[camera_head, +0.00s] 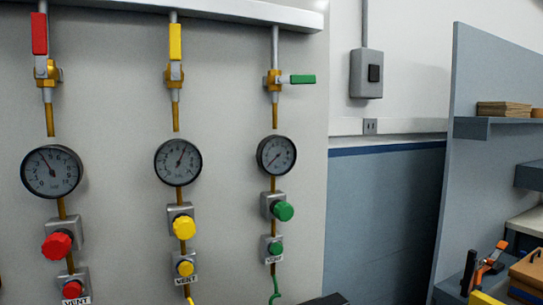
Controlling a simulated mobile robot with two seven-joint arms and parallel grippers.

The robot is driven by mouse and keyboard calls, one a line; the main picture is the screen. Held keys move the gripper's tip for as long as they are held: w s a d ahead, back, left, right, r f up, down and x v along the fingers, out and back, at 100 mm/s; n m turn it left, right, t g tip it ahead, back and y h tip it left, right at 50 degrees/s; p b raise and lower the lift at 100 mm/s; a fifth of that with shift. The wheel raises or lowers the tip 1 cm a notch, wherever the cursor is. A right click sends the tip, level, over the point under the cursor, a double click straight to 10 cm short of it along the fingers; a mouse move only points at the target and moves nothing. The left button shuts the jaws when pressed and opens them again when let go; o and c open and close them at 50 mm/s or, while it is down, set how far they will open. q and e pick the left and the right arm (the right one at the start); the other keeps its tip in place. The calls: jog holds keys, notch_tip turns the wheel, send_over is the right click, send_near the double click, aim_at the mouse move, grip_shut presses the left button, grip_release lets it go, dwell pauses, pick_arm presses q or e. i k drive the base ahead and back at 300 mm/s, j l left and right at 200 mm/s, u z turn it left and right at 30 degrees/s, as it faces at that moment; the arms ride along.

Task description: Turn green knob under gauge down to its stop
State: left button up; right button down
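The green knob (284,210) is a round knob on a grey square block, just under the right-hand gauge (276,155) on the pale panel. That gauge's needle appears to point to the lower left. A smaller green knob (276,248) sits below it above a VENT label (274,260). Above the gauge, a green lever (302,79) lies horizontal on its brass valve. Nothing is touching the green knob. Neither of my grippers can be made out; only an unclear dark shape shows at the bottom edge.
Red (57,245) and yellow (184,228) knobs sit under their own gauges to the left, with upright levers above. A grey switch box (359,80) hangs on the right wall. A blue-grey partition with shelves and a cluttered bench stand at far right. The space before the green column looks clear.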

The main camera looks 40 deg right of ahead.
aim_at(283, 212)
jog(key=z, duration=1.35)
jog(key=k+j, duration=0.1)
jog(key=j, duration=0.35)
jog(key=k+u, duration=0.05)
